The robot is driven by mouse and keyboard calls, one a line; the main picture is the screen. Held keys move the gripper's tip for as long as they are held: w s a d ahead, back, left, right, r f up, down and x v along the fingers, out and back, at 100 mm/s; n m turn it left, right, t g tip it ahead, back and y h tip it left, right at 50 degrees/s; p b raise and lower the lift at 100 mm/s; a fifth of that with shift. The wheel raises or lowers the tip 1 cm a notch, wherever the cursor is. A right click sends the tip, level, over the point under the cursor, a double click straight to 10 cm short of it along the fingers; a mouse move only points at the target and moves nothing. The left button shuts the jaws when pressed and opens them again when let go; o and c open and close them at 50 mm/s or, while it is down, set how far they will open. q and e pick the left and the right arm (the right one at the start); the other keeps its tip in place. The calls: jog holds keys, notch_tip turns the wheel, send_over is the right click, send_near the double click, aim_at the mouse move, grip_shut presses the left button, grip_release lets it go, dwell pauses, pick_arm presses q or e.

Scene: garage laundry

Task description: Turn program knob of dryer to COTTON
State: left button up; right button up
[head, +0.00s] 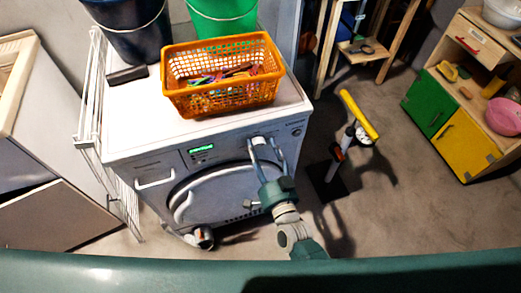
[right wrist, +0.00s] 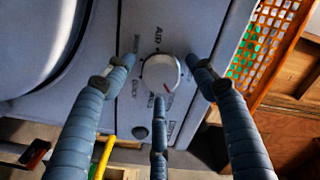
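The dryer (head: 150,150) is a white front-loader with a lit green display (head: 201,149) and a round door (head: 215,195). Its white program knob (head: 257,141) is at the right of the front panel. In the right wrist view the knob (right wrist: 160,73) has a red mark at its lower right edge. Printed labels surround it; "AIR" is readable above, the others are too blurred. My right gripper (head: 265,146) is open, its fingers spread around the knob. In the right wrist view, gaps show between fingers and knob.
An orange basket (head: 222,98) of colored items, a dark bucket (head: 128,28) and a green bucket (head: 222,17) stand on the dryer. A white rack (head: 93,100) is left. A yellow-topped stand (head: 359,115) and a colored cabinet (head: 468,142) are right, with bare floor between.

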jog(key=v, duration=1.2)
jog(key=shift+r, duration=0.1)
